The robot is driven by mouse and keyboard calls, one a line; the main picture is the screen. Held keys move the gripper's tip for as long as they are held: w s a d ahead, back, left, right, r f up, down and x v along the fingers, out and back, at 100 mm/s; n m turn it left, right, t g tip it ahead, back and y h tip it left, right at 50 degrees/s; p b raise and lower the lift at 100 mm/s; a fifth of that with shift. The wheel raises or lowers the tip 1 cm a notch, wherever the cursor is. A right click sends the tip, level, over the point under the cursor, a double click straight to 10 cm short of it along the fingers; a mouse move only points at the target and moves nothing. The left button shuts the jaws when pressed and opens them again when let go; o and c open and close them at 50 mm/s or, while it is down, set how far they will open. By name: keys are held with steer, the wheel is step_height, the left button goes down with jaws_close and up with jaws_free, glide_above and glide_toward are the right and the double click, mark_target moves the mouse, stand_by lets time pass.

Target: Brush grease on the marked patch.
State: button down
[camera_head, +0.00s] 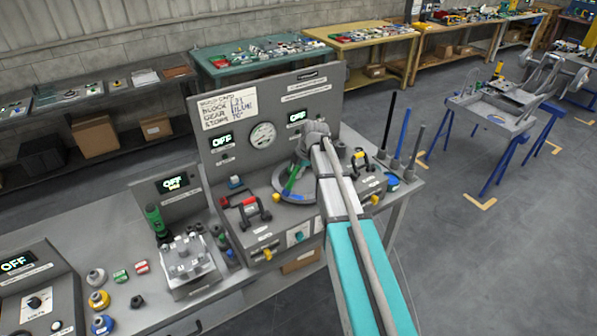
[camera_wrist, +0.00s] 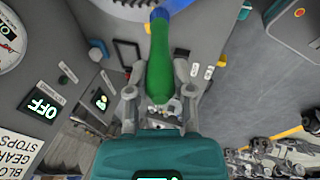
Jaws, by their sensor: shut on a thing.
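My gripper (camera_wrist: 160,82) is shut on the green handle (camera_wrist: 159,62) of a brush-like tool, with one finger on each side. The tool has a blue part (camera_wrist: 158,14) at the top edge of the wrist view, and its far end is out of that view. In the head view the green tool (camera_head: 292,181) slants down over a grey ring (camera_head: 276,181) on the bench, and my arm hides part of the gripper. Part of a toothed, ring-like piece (camera_wrist: 118,8) shows beyond the tool in the wrist view. I cannot make out the marked patch or any contact with it.
A grey panel with a dial (camera_head: 262,136) and OFF displays stands behind the ring. A red-handled piece (camera_head: 249,207) is to its left. Upright black and blue rods (camera_head: 404,131) stand to the right. Open floor (camera_head: 480,260) lies right of the bench.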

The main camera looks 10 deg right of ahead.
steer(key=shift+s, duration=0.1)
steer(key=shift+s+d, duration=0.35)
steer(key=shift+d, duration=0.3)
steer(key=shift+s+d, duration=0.35)
steer(key=shift+d, duration=0.3)
steer(key=shift+a, duration=0.1)
steer(key=shift+w+a+f, duration=0.1)
steer(key=shift+w+a, duration=0.3)
steer(key=shift+a, duration=0.2)
steer(key=shift+w+a, duration=0.35)
steer(key=shift+a, duration=0.25)
step_height(320, 180, up, 6)
steer(key=p, duration=0.6)
